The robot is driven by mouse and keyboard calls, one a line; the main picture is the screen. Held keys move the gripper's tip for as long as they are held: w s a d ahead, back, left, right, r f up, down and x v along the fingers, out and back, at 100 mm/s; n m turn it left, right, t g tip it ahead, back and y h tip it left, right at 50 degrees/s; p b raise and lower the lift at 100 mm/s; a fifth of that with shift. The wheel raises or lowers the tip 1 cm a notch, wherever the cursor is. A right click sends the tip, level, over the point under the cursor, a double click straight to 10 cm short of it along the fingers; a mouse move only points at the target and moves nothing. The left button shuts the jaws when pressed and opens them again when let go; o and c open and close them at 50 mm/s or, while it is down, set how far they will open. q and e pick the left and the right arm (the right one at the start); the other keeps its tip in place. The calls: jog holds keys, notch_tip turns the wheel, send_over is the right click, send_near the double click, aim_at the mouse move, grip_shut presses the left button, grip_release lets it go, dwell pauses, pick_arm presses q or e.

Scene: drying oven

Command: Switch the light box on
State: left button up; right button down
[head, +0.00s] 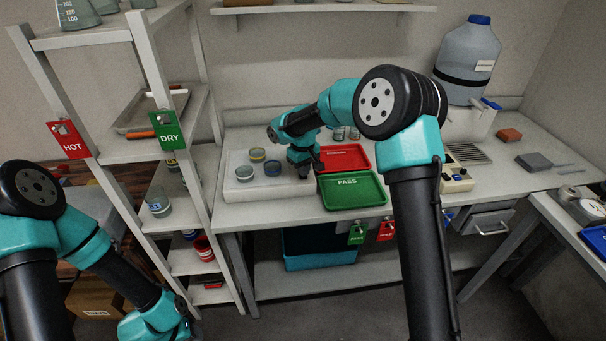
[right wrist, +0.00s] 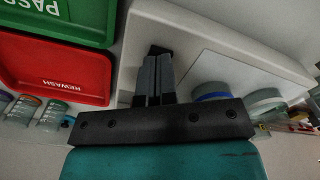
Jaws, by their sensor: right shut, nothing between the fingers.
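The light box (head: 268,192) is a low white slab on the bench; its top looks dull and unlit. Several small jars stand on it, one with a yellow band (head: 257,155) and one with a blue band (head: 272,168). My right gripper (head: 304,172) points down at the box's right end, with its fingers together and empty. In the right wrist view the fingers (right wrist: 157,52) are over the light box (right wrist: 190,22) edge strip, beside its paler panel (right wrist: 230,68). I cannot tell whether they touch it. I cannot make out a switch. My left gripper is out of the picture.
The green PASS tray (head: 352,202) and red REWASH tray (head: 344,150) lie just right of the light box. Small jars (head: 346,133) stand behind them. A white shelf rack (head: 140,50) with HOT and DRY tags stands left. A large bottle (head: 468,55) stands at the back right.

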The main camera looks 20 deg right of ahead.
jog(key=shift+f, duration=0.55)
dwell(0.4)
jog(key=shift+r, duration=3.5)
jog(key=shift+s, duration=0.1)
